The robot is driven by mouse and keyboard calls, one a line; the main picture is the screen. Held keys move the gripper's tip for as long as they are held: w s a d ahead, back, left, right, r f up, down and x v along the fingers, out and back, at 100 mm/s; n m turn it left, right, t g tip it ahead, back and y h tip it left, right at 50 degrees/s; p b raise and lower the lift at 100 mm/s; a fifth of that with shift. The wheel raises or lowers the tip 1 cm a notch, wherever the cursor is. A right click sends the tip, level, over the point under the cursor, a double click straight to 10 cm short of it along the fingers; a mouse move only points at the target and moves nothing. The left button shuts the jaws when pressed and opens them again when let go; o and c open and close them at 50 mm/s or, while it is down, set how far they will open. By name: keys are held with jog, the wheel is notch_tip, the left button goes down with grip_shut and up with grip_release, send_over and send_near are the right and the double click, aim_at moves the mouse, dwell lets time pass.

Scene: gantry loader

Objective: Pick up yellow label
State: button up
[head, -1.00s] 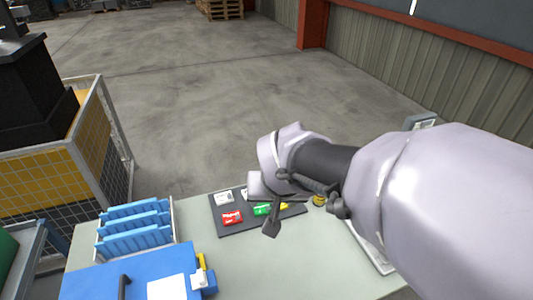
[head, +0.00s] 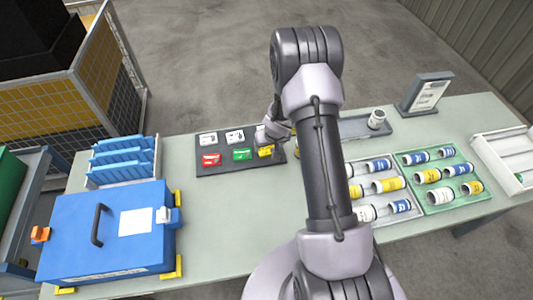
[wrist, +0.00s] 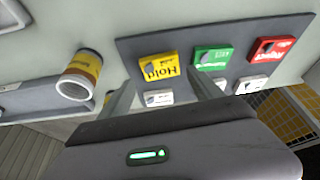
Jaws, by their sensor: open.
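The yellow label (head: 265,151) lies at the front right of a dark mat (head: 218,169) on the table. In the wrist view the yellow label (wrist: 158,67) shows upside-down "Hold" lettering and a small grey piece on it. My gripper (wrist: 163,92) is open and empty, its two fingers pointing toward the mat on either side of the label's line, apart from it as far as I can tell. In the head view my gripper (head: 270,134) is right behind the label, mostly hidden by my arm.
A green label (head: 242,154) and a red label (head: 211,159) lie left of the yellow one, with white labels (head: 208,139) behind. A yellow-banded cylinder (wrist: 80,74) stands beside the mat in the wrist view. A blue case (head: 110,230) is front left; trays of rolls (head: 438,208) are right.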

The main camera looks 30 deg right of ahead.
aim_at(266, 148)
jog(key=x, duration=0.5)
jog(key=shift+w+f, duration=0.15)
jog(key=shift+w, duration=0.25)
jog(key=c, duration=1.1)
